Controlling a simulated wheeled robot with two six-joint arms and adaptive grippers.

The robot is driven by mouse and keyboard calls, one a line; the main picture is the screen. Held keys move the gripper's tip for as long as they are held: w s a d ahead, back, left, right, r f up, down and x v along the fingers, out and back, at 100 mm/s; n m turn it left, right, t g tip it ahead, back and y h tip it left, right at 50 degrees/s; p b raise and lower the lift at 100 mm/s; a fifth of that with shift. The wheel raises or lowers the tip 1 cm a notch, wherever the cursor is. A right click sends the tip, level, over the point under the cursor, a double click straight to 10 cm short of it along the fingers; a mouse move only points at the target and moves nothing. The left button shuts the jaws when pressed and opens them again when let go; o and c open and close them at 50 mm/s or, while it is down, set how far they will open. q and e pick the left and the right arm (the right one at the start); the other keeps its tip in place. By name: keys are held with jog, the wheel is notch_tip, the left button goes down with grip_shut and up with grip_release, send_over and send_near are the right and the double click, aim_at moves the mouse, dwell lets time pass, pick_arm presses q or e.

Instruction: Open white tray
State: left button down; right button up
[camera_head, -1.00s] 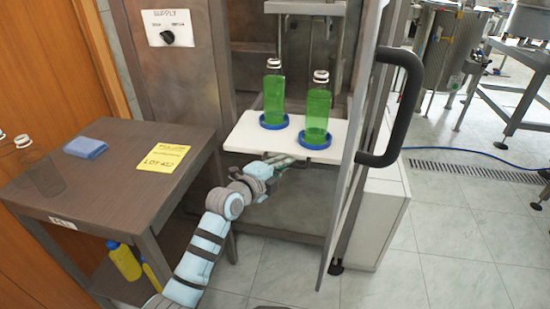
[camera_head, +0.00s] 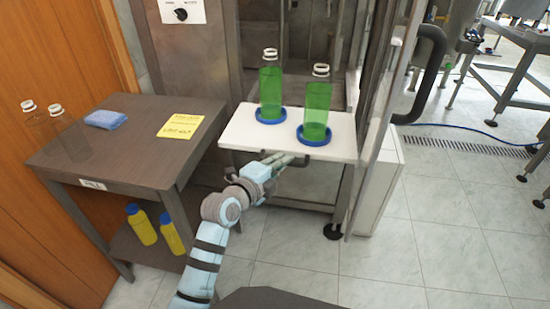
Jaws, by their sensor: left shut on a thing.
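The white tray (camera_head: 247,130) sticks out of the front of the machine, with two green bottles standing on it in blue round holders. One bottle (camera_head: 270,88) is at the left and the other (camera_head: 317,105) is nearer the right edge. My left gripper (camera_head: 283,160) is at the tray's front edge, just under it, shut on the tray's handle, which is mostly hidden by the fingers. My right gripper is out of view.
The open machine door (camera_head: 375,130) with a black handle (camera_head: 430,70) stands right of the tray. A brown side table (camera_head: 130,160) at left holds a blue cloth (camera_head: 105,119), a yellow sign (camera_head: 180,126) and two clear bottles (camera_head: 65,130). Yellow bottles (camera_head: 141,224) stand on its lower shelf.

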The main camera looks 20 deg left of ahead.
pick_arm(q)
jog(key=shift+s, duration=0.15)
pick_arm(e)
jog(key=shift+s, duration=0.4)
pick_arm(q)
jog(key=c, duration=2)
grip_release()
jog(key=shift+d, duration=0.1)
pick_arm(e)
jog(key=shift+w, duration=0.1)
pick_arm(q)
jog(key=shift+o, duration=0.2)
jog(key=shift+s, duration=0.1)
jog(key=v, duration=1.1)
jog(key=shift+s, duration=0.3)
jog(key=shift+r, duration=0.15)
